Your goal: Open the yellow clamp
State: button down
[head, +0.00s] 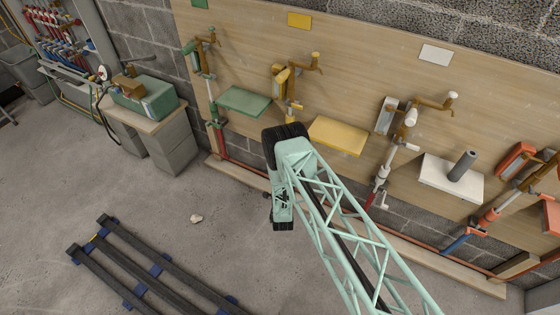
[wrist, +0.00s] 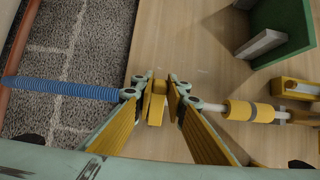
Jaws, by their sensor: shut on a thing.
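My gripper (wrist: 163,84) shows in the wrist view with its two yellow-padded fingers closed in on a small yellow piece, which appears to be part of the yellow clamp (wrist: 157,103). The clamp is on the pipe line between a blue corrugated conduit (wrist: 62,88) on the left and a pale rod with yellow collars (wrist: 240,110) on the right. The fingers hide much of the clamp, so I cannot tell how far its lever is turned. In the head view my arm hides the gripper and the clamp.
In the head view a yellow shelf (head: 338,136) juts out right of my arm, and a green shelf (head: 244,100) left of it. A brass tap (head: 316,60) and a yellow box (head: 281,78) are above. Black rails (head: 150,268) lie on the otherwise mostly clear floor.

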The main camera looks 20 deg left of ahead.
jog(key=c, duration=2.6)
grip_release()
jog(key=v, duration=1.2)
